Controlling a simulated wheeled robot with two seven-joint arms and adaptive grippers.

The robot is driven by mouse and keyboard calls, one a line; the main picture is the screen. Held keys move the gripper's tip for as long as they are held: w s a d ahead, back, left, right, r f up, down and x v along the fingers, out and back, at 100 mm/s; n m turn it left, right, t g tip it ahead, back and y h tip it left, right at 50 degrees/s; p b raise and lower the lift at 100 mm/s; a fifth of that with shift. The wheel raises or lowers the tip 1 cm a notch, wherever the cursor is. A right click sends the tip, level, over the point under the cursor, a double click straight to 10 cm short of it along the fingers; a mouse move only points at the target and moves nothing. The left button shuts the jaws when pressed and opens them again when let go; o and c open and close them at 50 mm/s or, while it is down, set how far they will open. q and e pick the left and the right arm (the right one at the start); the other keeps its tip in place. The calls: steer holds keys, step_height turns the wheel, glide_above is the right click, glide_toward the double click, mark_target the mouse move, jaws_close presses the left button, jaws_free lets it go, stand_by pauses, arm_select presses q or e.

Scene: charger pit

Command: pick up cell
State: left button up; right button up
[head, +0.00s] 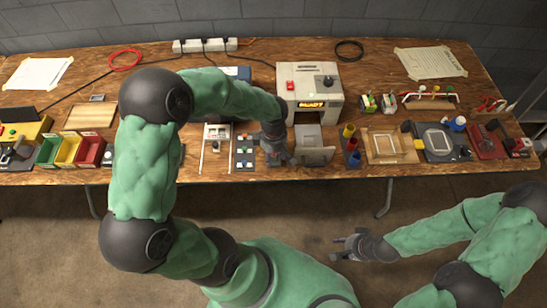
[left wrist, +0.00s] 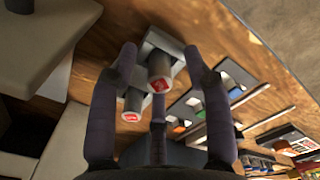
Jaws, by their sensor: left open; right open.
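In the head view my left gripper (head: 279,156) is low over the front of the bench and hides most of the cells. My right gripper (head: 347,247) is open and empty, over the floor in front of the bench.
A beige machine with a display (head: 310,93) stands behind my left gripper, with a grey tray (head: 314,156) just right of it. A strip of coloured squares (head: 245,150) lies to the left. Red, blue and yellow cups (head: 348,131) stand further right.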

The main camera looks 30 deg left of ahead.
arm_select(q)
jaws_close()
steer(key=shift+r, duration=0.2)
